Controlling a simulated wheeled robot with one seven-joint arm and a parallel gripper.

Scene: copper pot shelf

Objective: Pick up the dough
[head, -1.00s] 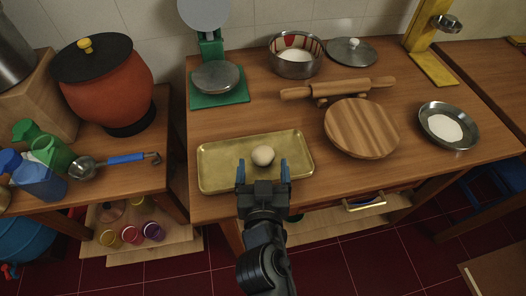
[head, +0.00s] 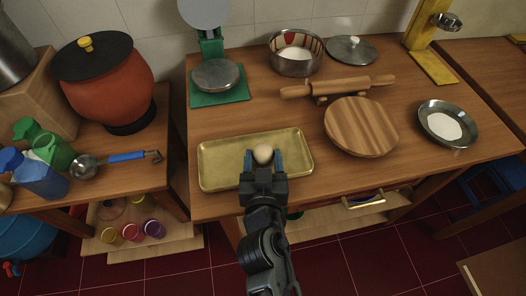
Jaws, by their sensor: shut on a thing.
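The dough (head: 263,153) is a small pale beige ball over the middle of the shallow brass tray (head: 219,157) on the wooden table. My gripper (head: 263,158) reaches in from the front edge of the table. Its two blue fingers are shut on the dough, one on the left side and one on the right. The lower part of the ball is hidden by my gripper. I cannot tell whether the ball still touches the tray.
Right of the tray lie a round striped wooden board (head: 362,127) and a metal dish of flour (head: 447,124). Behind are a rolling pin (head: 350,86), a metal pot (head: 296,62), a lid (head: 351,50) and a green press (head: 218,98). An orange pot (head: 108,88) stands left.

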